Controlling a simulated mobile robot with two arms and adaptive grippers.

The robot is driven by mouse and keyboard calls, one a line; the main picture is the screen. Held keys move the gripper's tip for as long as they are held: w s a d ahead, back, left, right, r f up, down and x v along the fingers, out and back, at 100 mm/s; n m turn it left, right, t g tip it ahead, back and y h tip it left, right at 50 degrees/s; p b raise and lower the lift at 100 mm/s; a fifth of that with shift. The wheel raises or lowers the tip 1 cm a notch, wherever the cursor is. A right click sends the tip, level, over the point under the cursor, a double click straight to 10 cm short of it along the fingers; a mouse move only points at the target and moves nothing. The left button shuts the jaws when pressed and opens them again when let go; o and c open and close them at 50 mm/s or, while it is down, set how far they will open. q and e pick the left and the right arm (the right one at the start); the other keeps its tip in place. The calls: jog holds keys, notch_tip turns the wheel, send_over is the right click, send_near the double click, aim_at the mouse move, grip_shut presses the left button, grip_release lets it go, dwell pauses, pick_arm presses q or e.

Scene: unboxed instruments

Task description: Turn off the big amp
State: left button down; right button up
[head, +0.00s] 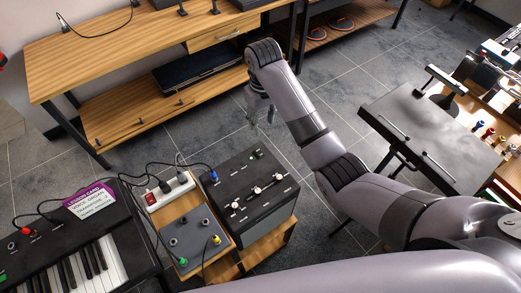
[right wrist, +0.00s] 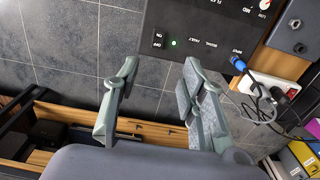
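The big amp (head: 241,207) is a black box with a sloped control panel, several knobs and a blue plug in its input. A small green light (head: 257,154) is lit on its panel. In the right wrist view the amp (right wrist: 208,15) shows at the top, with a black rocker switch (right wrist: 158,40) beside the lit green light (right wrist: 175,43). My right gripper (right wrist: 159,72) is open and empty, its fingertips apart just short of the panel's switch end. In the head view the right gripper (head: 261,112) hangs beyond the amp's far edge. My left gripper is not in view.
A power strip (head: 170,190) with a red switch and a grey pedal box (head: 192,233) stand left of the amp, with cables between. A keyboard (head: 70,255) is at lower left. A wooden bench (head: 160,45) stands behind. A black stand (head: 425,120) is at right.

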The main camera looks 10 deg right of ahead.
aim_at(263, 156)
notch_tip(263, 156, down, 17)
jog(key=shift+r+p, duration=0.15)
jog(key=shift+p, duration=0.25)
jog(key=shift+c, duration=0.3)
grip_shut()
